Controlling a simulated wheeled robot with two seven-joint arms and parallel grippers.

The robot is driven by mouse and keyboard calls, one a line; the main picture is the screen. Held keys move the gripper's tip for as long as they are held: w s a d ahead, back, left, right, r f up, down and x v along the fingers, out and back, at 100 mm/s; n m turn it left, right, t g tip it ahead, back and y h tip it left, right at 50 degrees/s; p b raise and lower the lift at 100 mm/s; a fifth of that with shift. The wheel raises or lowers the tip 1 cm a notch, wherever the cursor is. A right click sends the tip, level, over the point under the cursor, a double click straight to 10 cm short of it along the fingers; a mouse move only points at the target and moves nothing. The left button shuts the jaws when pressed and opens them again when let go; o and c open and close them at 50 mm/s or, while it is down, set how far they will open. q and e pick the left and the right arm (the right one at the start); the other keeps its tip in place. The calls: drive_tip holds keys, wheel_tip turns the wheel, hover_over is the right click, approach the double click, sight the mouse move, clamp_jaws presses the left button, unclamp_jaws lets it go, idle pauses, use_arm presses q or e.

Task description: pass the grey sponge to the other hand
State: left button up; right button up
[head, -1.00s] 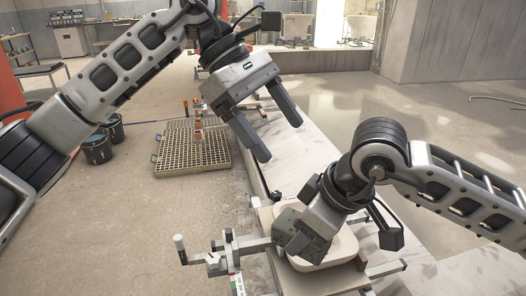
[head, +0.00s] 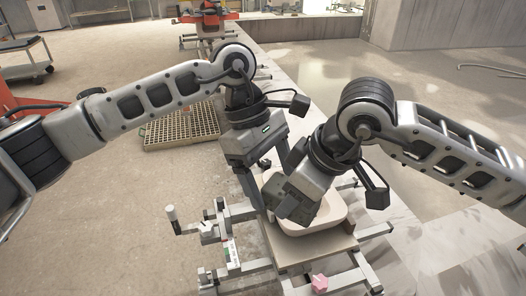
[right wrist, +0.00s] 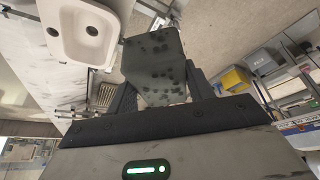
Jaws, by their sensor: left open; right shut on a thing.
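The grey sponge (head: 290,199) is a dark-speckled block at the end of my right gripper (head: 297,192), above the white basin. In the right wrist view the sponge (right wrist: 153,68) sits between the two black fingers of my right gripper (right wrist: 158,90), which is shut on it. My left gripper (head: 266,172) is open and points down just left of and behind the sponge, its fingers close to it. I cannot tell whether they touch it. My right gripper's fingers are mostly hidden in the head view.
A white basin (head: 333,213) lies on a board on the metal frame below the grippers. A small pink block (head: 319,283) sits on the frame at the front. A handled clamp (head: 207,228) stands to the left.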

use_arm(q)
drive_tip(key=shift+s+d+f, duration=0.15)
drive_tip(key=shift+d+f, duration=0.1)
drive_tip(key=shift+f, duration=0.3)
drive_tip(key=c, duration=1)
drive_tip(key=shift+c, duration=0.2)
use_arm(e)
drive_tip(key=o, duration=1.1)
drive_tip(key=shift+o, duration=0.2)
